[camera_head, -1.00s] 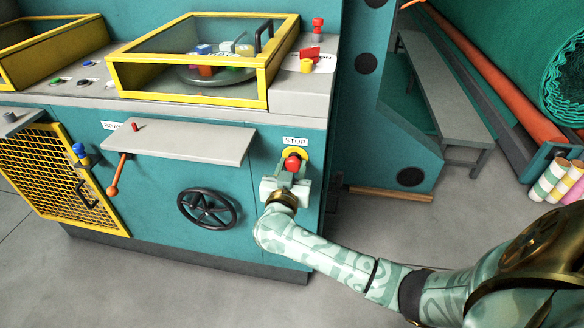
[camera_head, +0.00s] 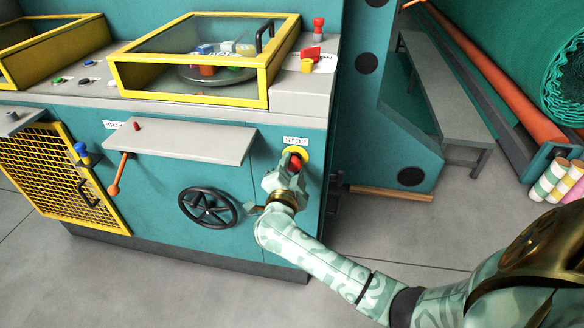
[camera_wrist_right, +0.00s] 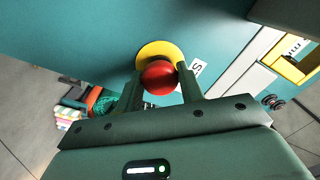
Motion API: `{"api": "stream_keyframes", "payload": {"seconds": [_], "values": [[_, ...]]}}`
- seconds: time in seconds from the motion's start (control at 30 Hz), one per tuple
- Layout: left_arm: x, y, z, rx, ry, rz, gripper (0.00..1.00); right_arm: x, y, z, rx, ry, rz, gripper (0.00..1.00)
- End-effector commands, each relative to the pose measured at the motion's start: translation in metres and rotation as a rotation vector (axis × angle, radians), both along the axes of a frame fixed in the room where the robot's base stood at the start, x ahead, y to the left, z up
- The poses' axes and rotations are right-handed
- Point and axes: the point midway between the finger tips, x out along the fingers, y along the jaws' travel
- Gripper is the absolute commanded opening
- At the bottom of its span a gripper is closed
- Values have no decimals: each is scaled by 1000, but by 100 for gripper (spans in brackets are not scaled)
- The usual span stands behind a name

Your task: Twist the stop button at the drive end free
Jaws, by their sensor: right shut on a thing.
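The red stop button (camera_head: 295,162) sits on a yellow round plate (camera_head: 303,153) on the teal front panel, under a white STOP label (camera_head: 295,141). In the right wrist view the red button (camera_wrist_right: 159,78) lies between the two fingers, with the yellow plate (camera_wrist_right: 155,50) behind it. My right gripper (camera_head: 288,170) is shut on the button, and its body is turned at a tilt in the head view. The gripper hides part of the button in the head view. My left gripper is not in view.
A black handwheel (camera_head: 208,207) and a grey shelf (camera_head: 185,140) with an orange lever (camera_head: 114,188) are left of the button. A yellow-framed guard (camera_head: 190,97) stands above. A grey bench (camera_head: 445,105) is to the right. Bare floor lies in front.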

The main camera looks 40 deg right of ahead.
Motion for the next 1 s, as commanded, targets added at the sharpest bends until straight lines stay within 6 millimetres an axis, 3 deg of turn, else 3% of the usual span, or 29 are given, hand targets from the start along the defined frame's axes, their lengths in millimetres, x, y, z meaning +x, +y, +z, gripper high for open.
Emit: {"api": "stream_keyframes", "payload": {"seconds": [0.1, 0.13, 0.2, 0.53, 1.0], "values": [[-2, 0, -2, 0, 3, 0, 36, 0, 0, -1, 100, -115, -2, 20], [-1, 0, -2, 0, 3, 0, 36, 0, -1, 0, 93, -109, -1, 46], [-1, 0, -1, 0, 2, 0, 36, 0, -1, 0, 91, -108, -2, 59], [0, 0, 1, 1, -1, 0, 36, -2, 2, 1, 90, -104, -1, 59], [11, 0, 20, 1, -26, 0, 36, -30, 35, 2, 90, -105, 0, 59]]}}
